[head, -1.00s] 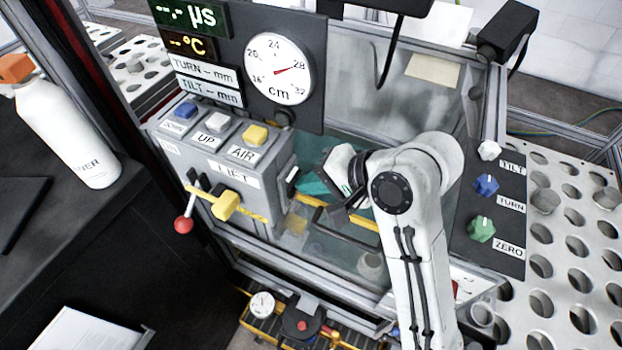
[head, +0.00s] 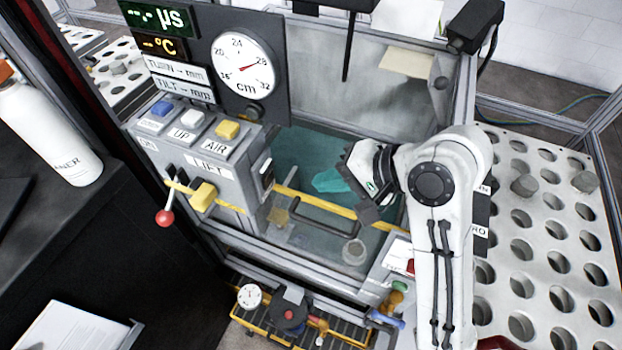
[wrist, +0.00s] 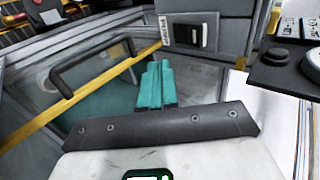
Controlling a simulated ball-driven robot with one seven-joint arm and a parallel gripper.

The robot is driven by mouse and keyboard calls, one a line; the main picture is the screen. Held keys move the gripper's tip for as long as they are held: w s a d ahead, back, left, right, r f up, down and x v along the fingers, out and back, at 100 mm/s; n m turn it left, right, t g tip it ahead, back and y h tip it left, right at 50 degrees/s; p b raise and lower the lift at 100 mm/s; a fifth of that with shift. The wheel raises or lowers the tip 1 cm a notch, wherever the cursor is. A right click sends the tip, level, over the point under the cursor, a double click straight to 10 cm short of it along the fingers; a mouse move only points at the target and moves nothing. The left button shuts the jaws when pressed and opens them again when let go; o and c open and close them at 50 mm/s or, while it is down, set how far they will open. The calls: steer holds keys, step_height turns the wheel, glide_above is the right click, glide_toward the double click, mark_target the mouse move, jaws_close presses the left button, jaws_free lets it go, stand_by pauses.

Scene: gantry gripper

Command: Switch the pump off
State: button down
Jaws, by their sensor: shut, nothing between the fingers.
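My gripper's two teal fingers (head: 334,181) are shut together and empty, in the air over the glass-fronted tank. They also show in the middle of the wrist view (wrist: 157,87), pointing toward the grey control box. A dark rocker switch (head: 267,173) with a small label is on that box's right side; it also shows at the top of the wrist view (wrist: 189,36). The fingers are apart from it, to its right in the head view. Its label is too small to read, so I cannot tell whether it is the pump's, nor its setting.
A black handle (head: 325,218) and yellow rail (head: 290,192) run along the tank's front. A red-knobbed lever (head: 165,217) and blue, white and yellow buttons are on the control box (head: 225,172). A small red-and-green-button panel (head: 398,258) is at front right. A perforated table (head: 540,225) stands right.

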steer(key=shift+d+f+v, duration=0.1)
steer(key=shift+f+v, duration=0.05)
steer(key=shift+v, duration=0.65)
steer(key=shift+d+f+v, duration=0.1)
steer(key=shift+v, duration=0.7)
steer(key=shift+d+f+v, duration=0.1)
steer(key=shift+f+v, duration=0.05)
steer(key=shift+v, duration=0.6)
steer(key=shift+s, duration=0.25)
